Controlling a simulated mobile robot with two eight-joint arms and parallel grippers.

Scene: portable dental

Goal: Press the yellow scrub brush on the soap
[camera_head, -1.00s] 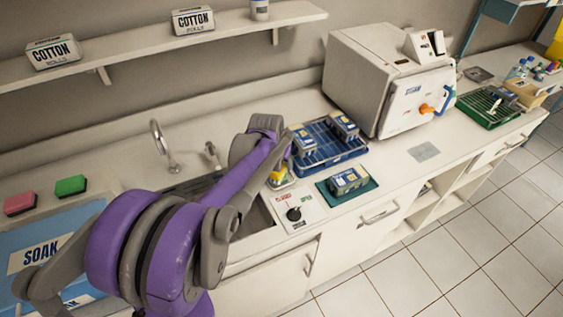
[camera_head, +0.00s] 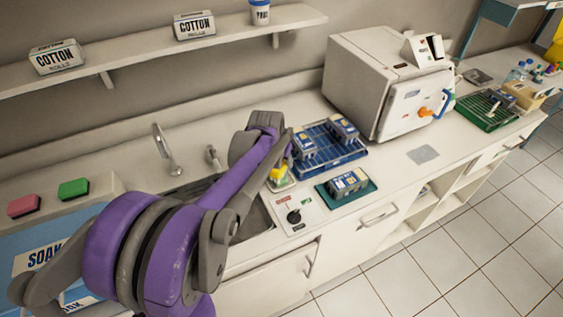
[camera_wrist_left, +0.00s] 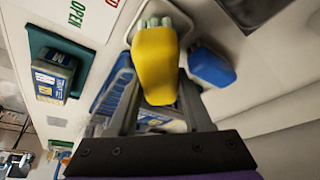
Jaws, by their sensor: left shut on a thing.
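The yellow scrub brush (camera_head: 278,174) is in my left gripper, at the small pale dish (camera_head: 283,186) between the sink and the control panel. In the left wrist view the brush (camera_wrist_left: 156,62) has a yellow body and pale bristles at its far end, over the dish (camera_wrist_left: 124,64). My left gripper (camera_wrist_left: 158,98) is shut on it, one finger on each side. I cannot make out the soap; the brush hides much of the dish. Whether the bristles touch anything is unclear. My right gripper is not in view.
A blue rack (camera_head: 340,158) with filled baskets stands behind, and a green mat (camera_head: 325,194) with a basket is to the right. The white steriliser (camera_head: 375,85) stands farther back. My left arm covers part of the sink.

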